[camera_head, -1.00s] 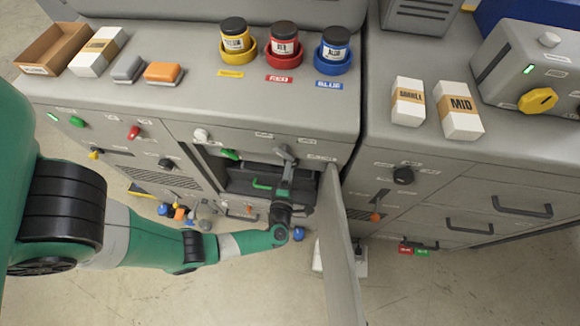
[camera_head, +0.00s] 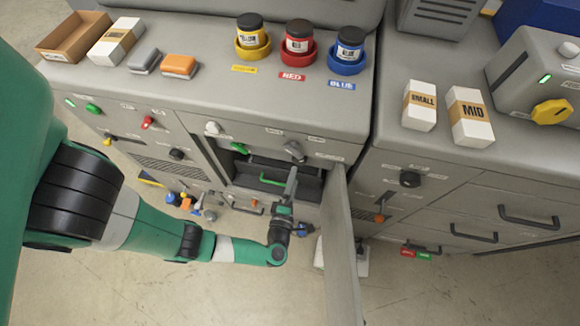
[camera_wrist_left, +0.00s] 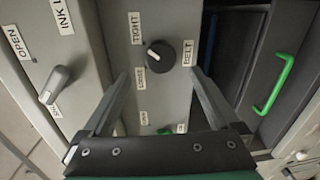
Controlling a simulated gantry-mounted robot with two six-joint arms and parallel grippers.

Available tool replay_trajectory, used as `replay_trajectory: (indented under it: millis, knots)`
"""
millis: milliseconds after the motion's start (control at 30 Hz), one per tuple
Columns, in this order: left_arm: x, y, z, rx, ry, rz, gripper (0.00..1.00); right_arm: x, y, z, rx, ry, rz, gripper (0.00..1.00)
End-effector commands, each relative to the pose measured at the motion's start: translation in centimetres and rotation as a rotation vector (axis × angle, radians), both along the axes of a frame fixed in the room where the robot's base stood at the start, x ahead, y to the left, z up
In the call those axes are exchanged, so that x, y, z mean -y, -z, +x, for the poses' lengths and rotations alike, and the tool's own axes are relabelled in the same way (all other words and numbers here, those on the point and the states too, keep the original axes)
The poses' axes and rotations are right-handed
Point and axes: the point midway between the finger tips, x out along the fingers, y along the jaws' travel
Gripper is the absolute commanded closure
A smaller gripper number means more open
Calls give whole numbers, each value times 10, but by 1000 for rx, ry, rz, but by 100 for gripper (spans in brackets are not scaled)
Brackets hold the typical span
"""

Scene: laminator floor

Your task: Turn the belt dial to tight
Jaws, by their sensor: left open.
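The belt dial (camera_wrist_left: 160,55) is a round black knob on a light grey panel in the left wrist view, between the TIGHT and LOOSE labels, with BELT printed beside it. A pale mark shows on its face, but I cannot tell exactly where it points. My left gripper (camera_wrist_left: 160,78) is open and empty. Its two fingers are spread on either side of the dial's line and look apart from it. In the head view the left gripper (camera_head: 292,178) is in front of the open compartment. I cannot make out the dial there. My right gripper is not in view.
An open grey door (camera_head: 342,245) stands just right of the gripper. A grey lever (camera_head: 293,151) is above it; a green handle (camera_head: 272,181) is inside the compartment. Several coloured knobs line the front. Jars (camera_head: 298,36) and boxes (camera_head: 470,117) stand on top.

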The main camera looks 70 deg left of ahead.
Motion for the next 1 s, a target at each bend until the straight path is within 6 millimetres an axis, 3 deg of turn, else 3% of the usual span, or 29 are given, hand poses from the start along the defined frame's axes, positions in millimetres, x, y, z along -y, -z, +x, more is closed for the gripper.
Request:
replay_trajectory:
  millis: [100, 300, 1000]
  knots:
    - [22, -3, -11, -1, 8, 0, 5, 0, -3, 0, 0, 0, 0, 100]
    - [41, -4, -23, -1, 3, 1, 5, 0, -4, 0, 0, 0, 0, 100]
    - [43, -4, -25, -1, -1, 0, 5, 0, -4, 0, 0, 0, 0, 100]
